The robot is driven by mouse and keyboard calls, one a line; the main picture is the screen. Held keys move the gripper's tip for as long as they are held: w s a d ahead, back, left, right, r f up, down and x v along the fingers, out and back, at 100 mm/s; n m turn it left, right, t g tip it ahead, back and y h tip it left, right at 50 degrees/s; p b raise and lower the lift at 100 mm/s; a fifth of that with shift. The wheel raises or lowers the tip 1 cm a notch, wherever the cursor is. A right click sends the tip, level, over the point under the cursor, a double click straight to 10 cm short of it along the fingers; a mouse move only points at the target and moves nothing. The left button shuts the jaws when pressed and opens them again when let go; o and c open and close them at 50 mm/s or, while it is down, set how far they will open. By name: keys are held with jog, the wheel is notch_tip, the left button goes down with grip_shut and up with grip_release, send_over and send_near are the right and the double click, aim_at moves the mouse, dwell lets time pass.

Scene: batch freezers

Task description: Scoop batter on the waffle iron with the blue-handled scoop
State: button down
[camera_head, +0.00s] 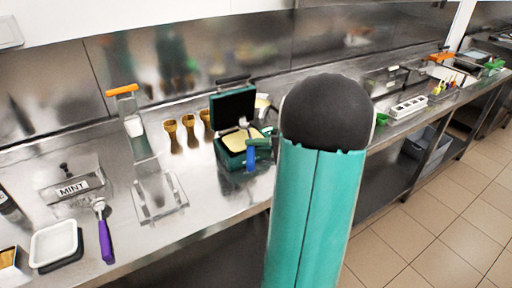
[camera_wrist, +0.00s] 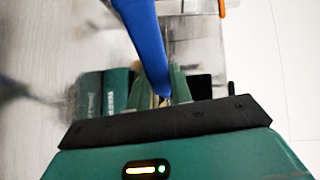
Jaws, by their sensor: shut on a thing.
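The dark green waffle iron (camera_head: 232,108) stands open on the steel counter in the head view, its lid upright. A pale yellow layer (camera_head: 240,143) fills its lower half. My gripper (camera_head: 262,143) is at its right front corner, partly hidden by my arm. It is shut on the blue-handled scoop (camera_head: 251,158); the blue handle hangs down and the metal head (camera_head: 243,122) points up over the yellow layer. Whether the head touches or holds batter is unclear. In the wrist view the blue handle (camera_wrist: 144,38) runs up from my gripper (camera_wrist: 168,98). That view is blurred.
A purple-handled scoop (camera_head: 105,238), a MINT-labelled container (camera_head: 72,187), a white tray (camera_head: 55,243) and a clear stand (camera_head: 158,198) lie left. Several brown cones (camera_head: 188,128) stand behind. A white cup (camera_head: 262,104) is close behind the iron.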

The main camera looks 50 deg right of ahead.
dwell(0.4)
jog(key=g+h, duration=0.1)
jog(key=r+g+h, duration=0.1)
jog(key=r+n+g, duration=0.1)
jog(key=shift+w+a+g+h, duration=0.2)
jog(key=shift+a+g+h, duration=0.05)
jog(key=shift+g+h, duration=0.15)
jog(key=g+h, duration=0.2)
jog(key=r+g, duration=0.1)
jog(key=shift+w+a+n+h, duration=0.35)
jog(key=shift+w+n+h, duration=0.05)
jog(key=shift+w+a+r+n+g+h, duration=0.2)
jog(key=shift+r+g+h, duration=0.25)
jog(key=shift+g+h, duration=0.35)
jog(key=shift+w+a+r+n+g+h, duration=0.2)
jog(key=shift+r+g+h, duration=0.35)
jog(key=shift+g, duration=0.45)
jog(key=shift+w+a+r+n+g+h, duration=0.1)
jog(key=shift+w+a+r+g+h, duration=0.25)
jog(key=shift+g+h, duration=0.5)
